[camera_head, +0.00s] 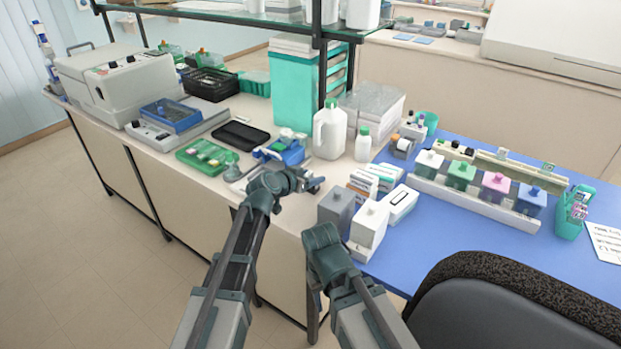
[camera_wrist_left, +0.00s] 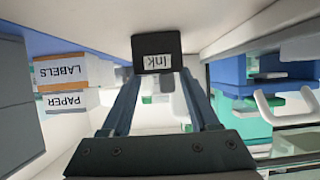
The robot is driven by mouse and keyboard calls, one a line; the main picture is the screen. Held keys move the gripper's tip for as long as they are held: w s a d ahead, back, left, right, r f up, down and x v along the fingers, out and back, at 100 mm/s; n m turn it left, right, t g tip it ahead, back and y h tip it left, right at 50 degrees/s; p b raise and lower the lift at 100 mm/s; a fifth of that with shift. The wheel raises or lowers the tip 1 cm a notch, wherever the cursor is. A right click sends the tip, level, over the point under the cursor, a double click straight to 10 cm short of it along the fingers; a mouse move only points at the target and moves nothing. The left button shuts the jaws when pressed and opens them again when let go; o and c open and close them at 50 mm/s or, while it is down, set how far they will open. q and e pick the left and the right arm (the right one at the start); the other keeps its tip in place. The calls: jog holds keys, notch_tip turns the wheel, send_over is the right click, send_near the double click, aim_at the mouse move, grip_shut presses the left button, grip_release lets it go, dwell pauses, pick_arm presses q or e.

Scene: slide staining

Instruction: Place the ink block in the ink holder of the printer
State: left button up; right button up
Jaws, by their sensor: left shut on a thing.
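The ink block (camera_wrist_left: 155,52) is a small black block with a white "Ink" label, between the fingertips of my left gripper (camera_wrist_left: 158,75) in the left wrist view. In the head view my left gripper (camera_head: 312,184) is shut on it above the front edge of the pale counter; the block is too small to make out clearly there. A blue device with white parts (camera_head: 288,152) stands just behind the gripper and may be the printer; I cannot tell for sure. No ink holder can be made out. My right forearm shows, but its gripper does not.
Paper and label boxes (camera_wrist_left: 60,73) stand beside the gripper. A green tray (camera_head: 207,157) lies at left; a white bottle (camera_head: 329,133) stands behind.

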pick_arm(q)
jog(key=o, duration=1.4)
jog(key=shift+f, duration=0.1)
jog(key=shift+c, duration=0.2)
